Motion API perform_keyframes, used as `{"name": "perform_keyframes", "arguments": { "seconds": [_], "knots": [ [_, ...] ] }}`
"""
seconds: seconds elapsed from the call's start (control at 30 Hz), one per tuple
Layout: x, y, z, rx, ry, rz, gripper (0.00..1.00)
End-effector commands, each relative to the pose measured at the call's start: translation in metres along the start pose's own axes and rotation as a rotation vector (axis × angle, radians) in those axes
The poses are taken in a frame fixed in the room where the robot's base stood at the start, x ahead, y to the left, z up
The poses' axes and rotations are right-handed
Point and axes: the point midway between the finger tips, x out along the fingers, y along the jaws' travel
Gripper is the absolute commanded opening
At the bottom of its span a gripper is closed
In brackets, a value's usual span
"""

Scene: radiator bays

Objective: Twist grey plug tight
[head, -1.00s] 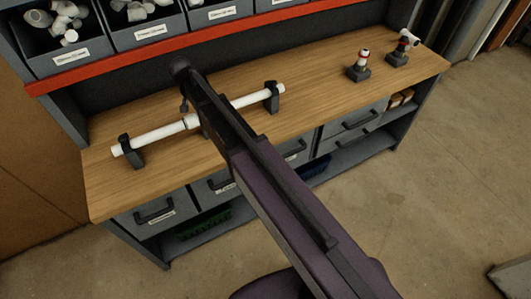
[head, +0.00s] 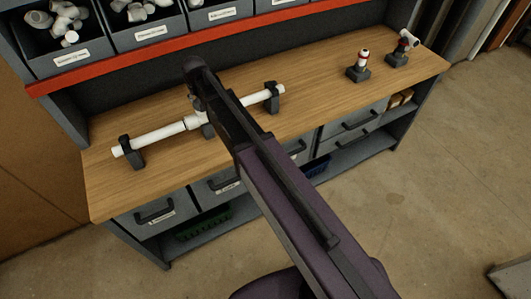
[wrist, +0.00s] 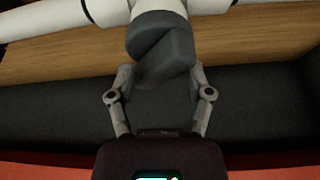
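A grey plug (wrist: 160,50) sits at the middle fitting of a white pipe, which crosses the top of the wrist view (wrist: 50,20). In the head view the white pipe (head: 160,135) lies across the bench, with a white fitting (head: 192,122) at its middle. My gripper (wrist: 161,72) points at the plug, with one finger on each side of its lower end. The right finger overlaps or touches the plug's edge; a narrow dark gap seems to show at the left finger. The fingers look open. In the head view my arm hides the plug.
Dark holders (head: 132,152) support the pipe on the wooden bench (head: 110,195). Two small fittings on dark bases (head: 358,66) (head: 397,52) stand at the bench's right. A red-edged shelf (head: 150,58) with bins of white fittings rises behind.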

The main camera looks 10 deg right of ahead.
Motion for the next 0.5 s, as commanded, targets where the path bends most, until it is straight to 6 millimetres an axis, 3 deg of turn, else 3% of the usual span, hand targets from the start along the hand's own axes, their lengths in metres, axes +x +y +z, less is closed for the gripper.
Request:
{"name": "perform_keyframes", "arguments": {
  "seconds": [0.03, 0.5],
  "knots": [
    [-0.011, 0.000, -0.001, 0.000, 0.000, 0.001, 0.66],
    [-0.053, 0.000, -0.001, 0.002, -0.001, 0.002, 0.66]
  ]
}}
